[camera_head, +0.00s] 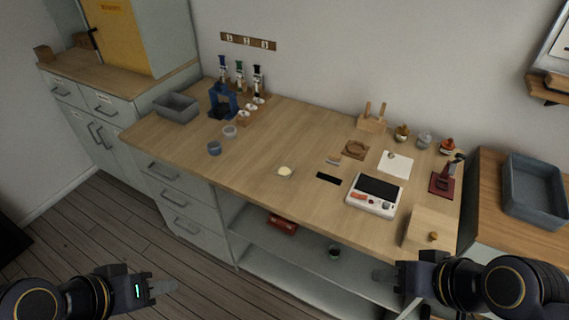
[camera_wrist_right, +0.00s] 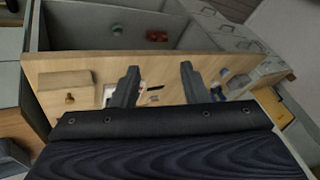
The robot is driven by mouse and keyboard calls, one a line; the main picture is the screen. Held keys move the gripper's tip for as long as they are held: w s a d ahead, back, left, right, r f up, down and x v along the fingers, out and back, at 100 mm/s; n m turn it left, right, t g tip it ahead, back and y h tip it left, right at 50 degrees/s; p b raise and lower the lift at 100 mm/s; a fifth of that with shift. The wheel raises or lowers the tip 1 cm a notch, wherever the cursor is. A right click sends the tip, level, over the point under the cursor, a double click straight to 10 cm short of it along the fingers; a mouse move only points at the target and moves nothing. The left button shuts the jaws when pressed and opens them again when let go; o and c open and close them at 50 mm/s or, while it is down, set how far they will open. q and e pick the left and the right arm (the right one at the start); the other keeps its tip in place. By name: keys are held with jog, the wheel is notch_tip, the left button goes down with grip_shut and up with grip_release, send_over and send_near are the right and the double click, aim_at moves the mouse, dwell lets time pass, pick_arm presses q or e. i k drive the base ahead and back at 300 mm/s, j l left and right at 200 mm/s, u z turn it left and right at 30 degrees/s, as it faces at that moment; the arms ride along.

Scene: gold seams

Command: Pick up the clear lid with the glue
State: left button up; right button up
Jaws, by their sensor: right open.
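A small cream-coloured patch, which looks like the glue on its clear lid (camera_head: 285,171), lies near the front edge of the wooden worktop (camera_head: 250,150), left of the middle; the lid's edge is too small to make out. My right gripper (camera_head: 385,277) is in front of the worktop at the lower right, away from the lid. In the right wrist view the right gripper (camera_wrist_right: 160,82) is open with nothing between its fingers. My left gripper (camera_head: 165,288) is at the lower left, over the floor and apart from the worktop; its finger gap cannot be made out.
A white scale (camera_head: 375,196), a wooden box (camera_head: 428,229) and a dark red stand (camera_head: 443,184) occupy the right side. A grey bin (camera_head: 176,107), a blue stand (camera_head: 222,101) and small cups (camera_head: 214,148) are at the left. The worktop around the lid is clear.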

aim_at(283, 170)
jog(key=i+j+z, duration=0.2)
jog(key=i+j, duration=0.2)
jog(key=j, duration=0.2)
jog(key=i+j+z, duration=0.2)
jog(key=i+j, duration=0.2)
jog(key=j, duration=0.25)
jog(key=i+j+z, duration=0.1)
jog(key=j, duration=0.25)
jog(key=i+j+z, duration=0.1)
jog(key=j, duration=0.25)
jog(key=i, duration=0.1)
